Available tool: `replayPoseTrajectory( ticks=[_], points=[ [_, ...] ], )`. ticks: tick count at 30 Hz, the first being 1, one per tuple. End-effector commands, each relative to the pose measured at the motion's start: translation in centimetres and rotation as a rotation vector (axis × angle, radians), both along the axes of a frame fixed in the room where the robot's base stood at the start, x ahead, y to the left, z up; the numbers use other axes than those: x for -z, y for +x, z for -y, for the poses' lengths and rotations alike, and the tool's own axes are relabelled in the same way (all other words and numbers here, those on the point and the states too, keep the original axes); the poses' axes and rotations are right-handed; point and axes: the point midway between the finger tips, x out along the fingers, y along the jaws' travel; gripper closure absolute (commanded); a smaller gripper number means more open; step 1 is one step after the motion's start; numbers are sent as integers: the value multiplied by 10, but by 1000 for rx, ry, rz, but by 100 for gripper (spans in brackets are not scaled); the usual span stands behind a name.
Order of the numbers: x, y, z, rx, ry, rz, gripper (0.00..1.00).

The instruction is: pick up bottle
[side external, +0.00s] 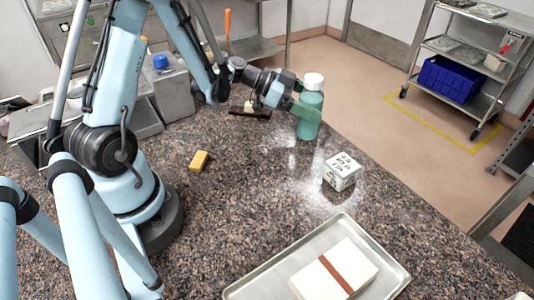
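A teal bottle with a white cap (311,116) stands upright near the far edge of the speckled table, seen in the side external view. My gripper (303,106) is at the bottle's left side, level with its upper half, with green fingers reaching to it. A finger overlaps the bottle in the picture. I cannot tell whether the fingers close on it or only stand around or beside it, as the far finger is hidden.
A white printed cube (341,172) sits nearer on the table. A metal tray (391,262) holds a white block with a brown band (334,272). A yellow block (199,161) lies left. A dark holder (250,111) lies behind my wrist. The table between is clear.

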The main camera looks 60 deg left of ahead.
Motion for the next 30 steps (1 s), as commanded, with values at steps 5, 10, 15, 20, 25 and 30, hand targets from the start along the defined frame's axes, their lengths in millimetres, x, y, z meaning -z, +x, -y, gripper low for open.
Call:
replayPoseTrajectory(
  ticks=[5,10,15,20,25,30],
  points=[
    [0,0,0,0,0,0,46],
    [0,0,0,0,0,0,72],
    [-1,0,0,0,-1,1,77],
    [-2,0,0,0,-1,1,77],
    [-8,0,0,0,-1,1,77],
    [-26,0,0,-1,-2,1,77]
  ],
)
